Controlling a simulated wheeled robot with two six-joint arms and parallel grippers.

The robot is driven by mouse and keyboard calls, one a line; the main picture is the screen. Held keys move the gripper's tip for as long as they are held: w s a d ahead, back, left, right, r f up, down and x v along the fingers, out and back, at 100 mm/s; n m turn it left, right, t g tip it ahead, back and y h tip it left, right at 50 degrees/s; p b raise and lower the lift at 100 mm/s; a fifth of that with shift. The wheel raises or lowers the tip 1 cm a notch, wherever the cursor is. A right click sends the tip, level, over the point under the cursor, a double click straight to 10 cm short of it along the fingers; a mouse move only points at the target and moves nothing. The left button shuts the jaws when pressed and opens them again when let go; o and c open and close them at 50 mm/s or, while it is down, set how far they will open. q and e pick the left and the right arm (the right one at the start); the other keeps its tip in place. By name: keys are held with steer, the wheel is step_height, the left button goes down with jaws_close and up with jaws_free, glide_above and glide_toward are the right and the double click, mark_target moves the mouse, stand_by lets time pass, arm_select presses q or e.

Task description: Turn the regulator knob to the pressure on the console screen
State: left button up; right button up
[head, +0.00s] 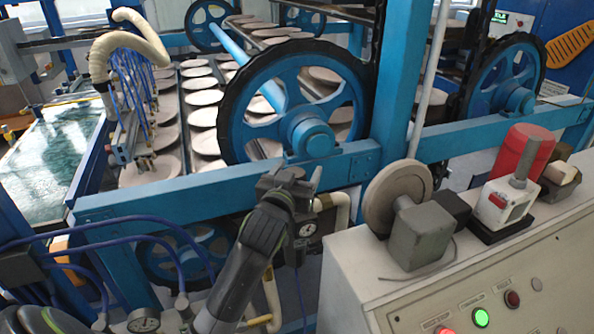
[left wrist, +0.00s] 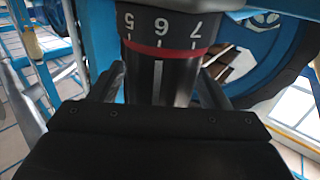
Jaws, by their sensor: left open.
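The regulator knob (left wrist: 160,80) is a black cylinder with a white line. Above it is a scale collar (left wrist: 162,28) marked 5, 6 and 7, with a red ring along its lower edge. The white line stands about under the 6. My left gripper (left wrist: 158,92) is open, with one finger on each side of the knob. I cannot tell whether the fingers touch it. In the head view my left gripper (head: 288,188) is at the blue frame beam, and the knob is not clearly visible there. No readable pressure shows on a console screen. My right gripper is not in view.
A round gauge (head: 308,230) sits just right of my left gripper. The cream console (head: 450,272), with a lit green button (head: 481,317), fills the lower right. A blue beam (head: 220,187) and a large blue wheel (head: 300,105) stand behind. A small green display (head: 500,18) is far off.

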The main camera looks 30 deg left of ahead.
arm_select(q)
steer(key=shift+c, duration=0.4)
steer(key=c, duration=0.9)
